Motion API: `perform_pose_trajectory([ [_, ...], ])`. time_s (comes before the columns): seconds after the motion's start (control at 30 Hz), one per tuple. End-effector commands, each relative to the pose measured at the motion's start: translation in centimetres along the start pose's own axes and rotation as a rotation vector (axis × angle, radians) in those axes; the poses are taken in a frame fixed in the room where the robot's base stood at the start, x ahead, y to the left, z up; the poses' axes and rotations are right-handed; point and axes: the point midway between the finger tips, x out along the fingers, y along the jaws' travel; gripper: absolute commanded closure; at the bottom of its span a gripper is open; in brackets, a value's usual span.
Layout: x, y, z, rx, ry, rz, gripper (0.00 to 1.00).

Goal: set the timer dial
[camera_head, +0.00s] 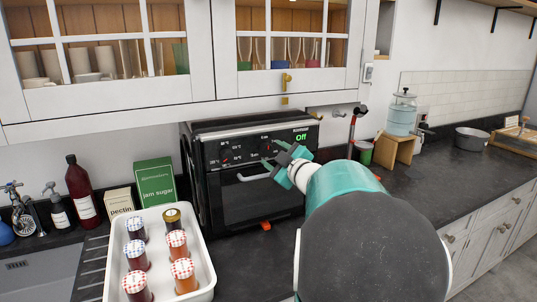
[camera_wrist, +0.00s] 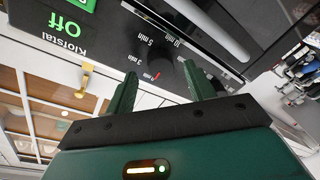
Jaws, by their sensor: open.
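The black oven (camera_head: 262,207) stands on the counter, its control panel facing me. A green display (camera_head: 302,137) on the panel reads "Off"; it also shows upside down in the wrist view (camera_wrist: 69,22). The dark timer dial (camera_wrist: 168,68) has minute labels around it and a red mark near the lowest minute label. My gripper (camera_head: 272,155) is in front of the panel's right part. In the wrist view its two green fingers (camera_wrist: 160,76) are apart, and the dial lies between their tips. I cannot tell whether either finger touches it.
A white tray (camera_head: 208,265) of lidded jars stands left of the oven, near a jam sugar box (camera_head: 155,182) and a dark bottle (camera_head: 82,195). Glazed cabinets (camera_head: 190,60) hang above. A wooden stand with a glass dispenser (camera_head: 402,115) is at right.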

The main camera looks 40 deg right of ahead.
Motion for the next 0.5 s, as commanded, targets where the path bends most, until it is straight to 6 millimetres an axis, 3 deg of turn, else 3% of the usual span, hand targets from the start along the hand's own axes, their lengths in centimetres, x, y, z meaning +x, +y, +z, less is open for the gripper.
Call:
perform_pose_trajectory([
  [0.17, 1.6, -0.1, -0.1, 0.0, 0.001, -0.002, 0.46],
  [0.43, 1.8, -0.1, -0.1, 0.0, 0.001, -0.001, 0.46],
  [0.5, 1.8, -0.1, -0.1, 0.0, 0.001, -0.001, 0.56],
])
